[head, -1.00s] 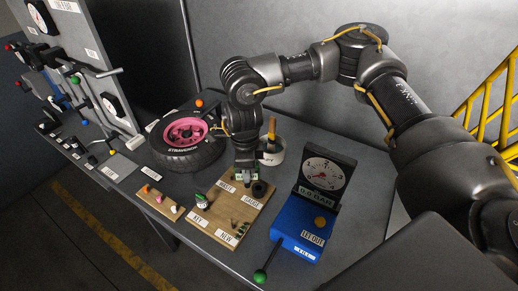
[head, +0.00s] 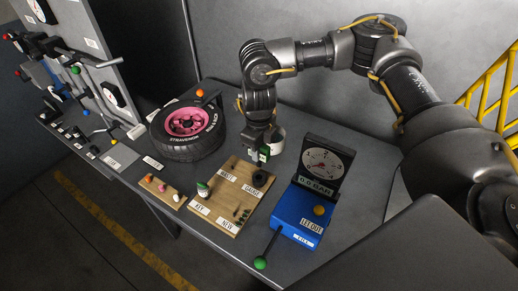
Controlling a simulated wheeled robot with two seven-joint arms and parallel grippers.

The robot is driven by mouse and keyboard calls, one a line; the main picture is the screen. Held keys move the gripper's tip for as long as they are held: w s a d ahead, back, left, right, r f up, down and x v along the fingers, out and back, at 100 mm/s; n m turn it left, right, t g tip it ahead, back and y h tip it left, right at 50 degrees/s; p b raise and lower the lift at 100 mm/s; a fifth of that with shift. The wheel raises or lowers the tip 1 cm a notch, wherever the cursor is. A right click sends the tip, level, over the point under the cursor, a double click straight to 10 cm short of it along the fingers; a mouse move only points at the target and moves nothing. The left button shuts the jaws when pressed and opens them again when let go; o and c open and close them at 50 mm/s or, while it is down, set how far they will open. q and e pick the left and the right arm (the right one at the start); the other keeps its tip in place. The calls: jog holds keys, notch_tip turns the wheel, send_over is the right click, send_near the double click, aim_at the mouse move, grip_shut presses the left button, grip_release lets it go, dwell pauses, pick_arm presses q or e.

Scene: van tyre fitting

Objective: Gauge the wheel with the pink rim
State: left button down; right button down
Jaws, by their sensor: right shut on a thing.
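The wheel with the pink rim (head: 187,122) lies flat on the bench at the left, its black tyre marked STRAVENGER. My right gripper (head: 262,157) points down above the far end of the wooden board (head: 226,213). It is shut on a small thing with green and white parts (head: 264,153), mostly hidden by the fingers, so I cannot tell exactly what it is. The gripper is to the right of the wheel and apart from it. My left gripper is out of view.
The blue inflator (head: 296,214) with a dial (head: 324,166) and green-knobbed lever stands right of the board. A white pot (head: 278,141) is behind my gripper. A small green bottle (head: 203,188) and black ring (head: 259,178) are on the board. A rack with levers stands far left.

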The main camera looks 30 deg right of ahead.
jog(key=shift+f+b, duration=1.7)
jog(key=shift+f, duration=0.75)
notch_tip(320, 180, up, 11)
jog(key=p, duration=0.5)
jog(key=shift+r+p, duration=0.3)
jog(key=shift+r, duration=0.1)
jog(key=shift+f, duration=0.1)
jog(key=shift+f+b, duration=1.95)
jog(key=shift+f, duration=0.95)
